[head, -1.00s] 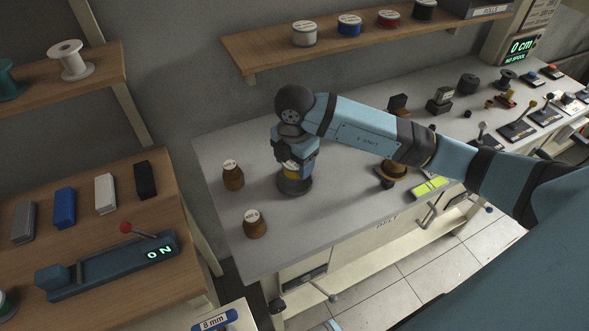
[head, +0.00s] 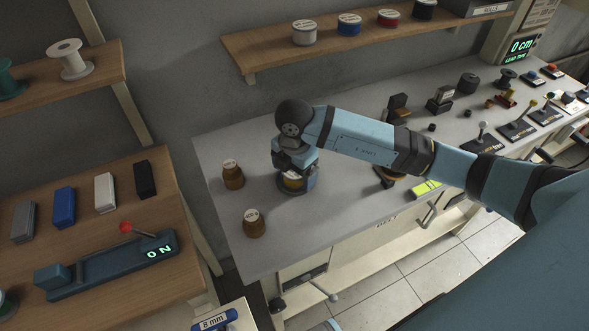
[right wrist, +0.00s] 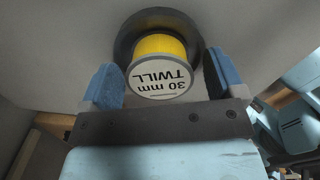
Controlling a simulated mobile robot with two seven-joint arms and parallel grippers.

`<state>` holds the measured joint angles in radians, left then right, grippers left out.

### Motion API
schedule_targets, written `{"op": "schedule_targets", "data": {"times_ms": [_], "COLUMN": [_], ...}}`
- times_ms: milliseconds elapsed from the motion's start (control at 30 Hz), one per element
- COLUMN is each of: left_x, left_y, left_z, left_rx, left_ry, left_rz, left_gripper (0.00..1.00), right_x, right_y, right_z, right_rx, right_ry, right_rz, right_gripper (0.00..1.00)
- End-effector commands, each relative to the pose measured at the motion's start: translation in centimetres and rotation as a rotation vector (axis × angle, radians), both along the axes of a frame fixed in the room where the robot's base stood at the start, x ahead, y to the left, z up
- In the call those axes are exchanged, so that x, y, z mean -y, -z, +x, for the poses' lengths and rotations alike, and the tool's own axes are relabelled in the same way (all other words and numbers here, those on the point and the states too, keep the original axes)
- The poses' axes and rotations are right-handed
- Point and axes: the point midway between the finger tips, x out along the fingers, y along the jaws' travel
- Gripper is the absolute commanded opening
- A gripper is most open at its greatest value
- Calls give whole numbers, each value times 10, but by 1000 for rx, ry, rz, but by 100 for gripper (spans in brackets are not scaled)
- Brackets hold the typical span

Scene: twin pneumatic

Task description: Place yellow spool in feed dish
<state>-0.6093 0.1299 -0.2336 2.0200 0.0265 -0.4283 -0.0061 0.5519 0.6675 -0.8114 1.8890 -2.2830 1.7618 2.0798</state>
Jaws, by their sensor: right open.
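The yellow spool (right wrist: 160,46) has a pale label reading "30 mm TWILL" on its end. It sits within the dark round feed dish (right wrist: 123,40) in the right wrist view. My right gripper (right wrist: 163,80) is open, one blue finger on each side of the spool, with a visible gap on both sides. In the head view the spool (head: 292,183) is partly hidden under my right gripper (head: 297,177), and only a little of the dish (head: 287,191) shows. My left gripper is not in view.
Two brown weights (head: 233,174) (head: 253,223) stand on the grey bench (head: 330,228) left of the dish. A wooden shelf (head: 330,42) with several spools hangs behind. A lever panel reading "ON" (head: 110,268) is at left. Several small fixtures stand along the bench at right.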

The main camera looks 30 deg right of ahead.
Motion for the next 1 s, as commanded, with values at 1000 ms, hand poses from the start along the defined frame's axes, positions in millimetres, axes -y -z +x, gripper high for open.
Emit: {"op": "schedule_targets", "data": {"times_ms": [1000], "left_x": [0], "left_y": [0], "left_z": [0], "left_rx": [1], "left_ry": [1], "left_rz": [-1], "left_gripper": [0], "right_x": [0], "right_y": [-123], "right_z": [0], "right_rx": [0], "right_ry": [0], "right_rz": [0], "right_gripper": [88]}}
